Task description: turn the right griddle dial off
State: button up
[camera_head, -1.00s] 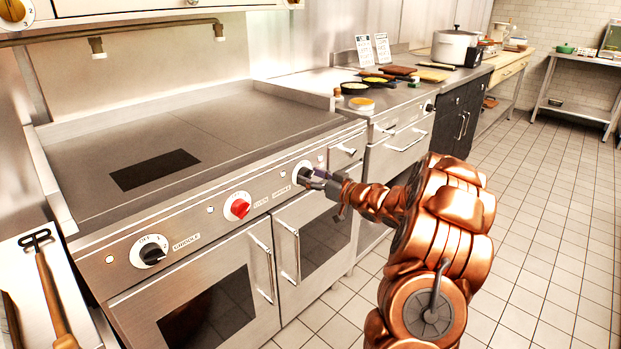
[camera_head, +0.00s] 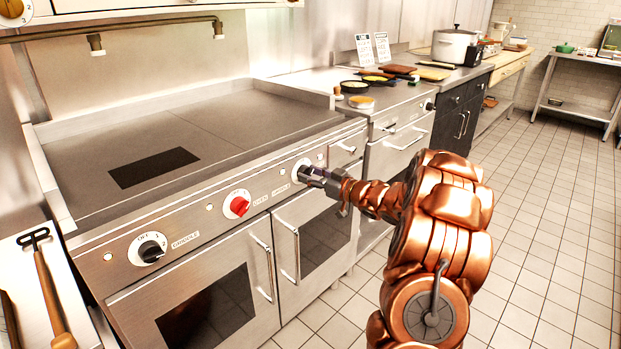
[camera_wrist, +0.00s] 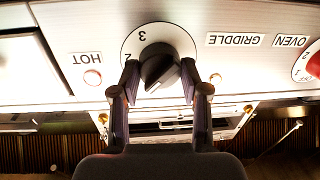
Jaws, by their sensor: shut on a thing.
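The right griddle dial (camera_wrist: 158,66) is a black knob on a white numbered plate, at the right end of the stove's front panel. In the head view, its white plate (camera_head: 300,165) shows just behind my fingers. My gripper (camera_head: 306,174) is shut on the knob. In the wrist view, one finger of my gripper (camera_wrist: 160,78) is on each side of the knob. The picture is upside down there, with 3 and 2 showing on the plate's left part. OFF is not visible on this plate, and I cannot tell the knob's exact setting.
A red oven dial (camera_head: 237,205) and a left griddle dial (camera_head: 149,250) sit farther left on the panel. Oven door handles (camera_head: 290,248) stick out below. The flat griddle top (camera_head: 215,125) is bare. The tiled floor (camera_head: 545,225) on the right is clear.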

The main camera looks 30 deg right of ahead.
jog(key=shift+a+n+h+b, duration=0.1)
jog(key=shift+n+h+b, duration=0.3)
jog(key=shift+n+b, duration=2.95)
jog(key=shift+r+n+p, duration=0.1)
jog(key=shift+n+p, duration=0.45)
jog(key=shift+n, duration=0.2)
jog(key=o, duration=1.2)
jog(key=shift+c, duration=0.2)
jog(key=v, duration=1.2)
jog(key=shift+r, duration=0.15)
